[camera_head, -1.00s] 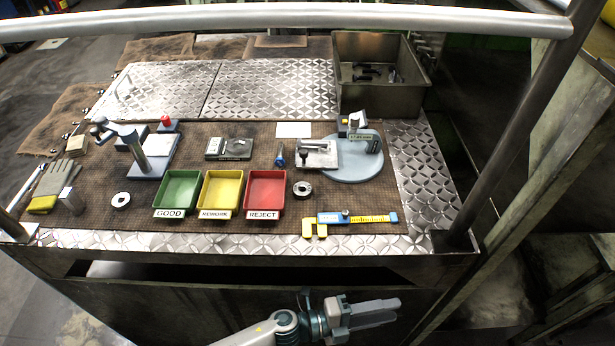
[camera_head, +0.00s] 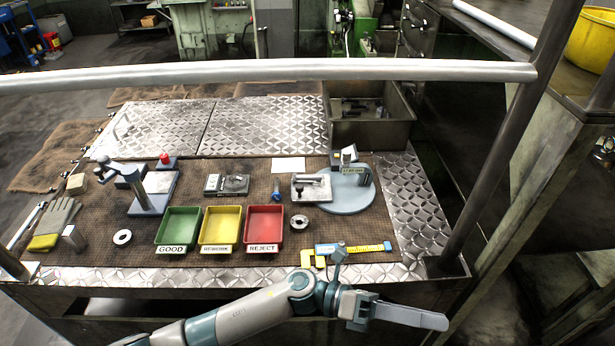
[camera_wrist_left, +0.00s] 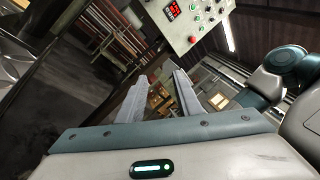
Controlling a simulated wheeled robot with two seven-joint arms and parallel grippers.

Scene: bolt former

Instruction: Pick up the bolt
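Dark bolt-like pieces (camera_head: 362,108) lie in the deep metal bin (camera_head: 372,134) at the back right of the bench in the head view. They are small, so I cannot tell which one is the bolt. My left gripper (camera_head: 438,321) is in front of the bench's near edge, pointing right, well away from the bin. The left wrist view shows its two fingers (camera_wrist_left: 157,82) apart with nothing between them. My right gripper is not in view.
Green (camera_head: 180,227), yellow (camera_head: 221,226) and red (camera_head: 264,226) trays stand mid-bench. A yellow-blue caliper (camera_head: 352,249) lies near the front edge. A round gauge stand (camera_head: 345,196) stands before the bin.

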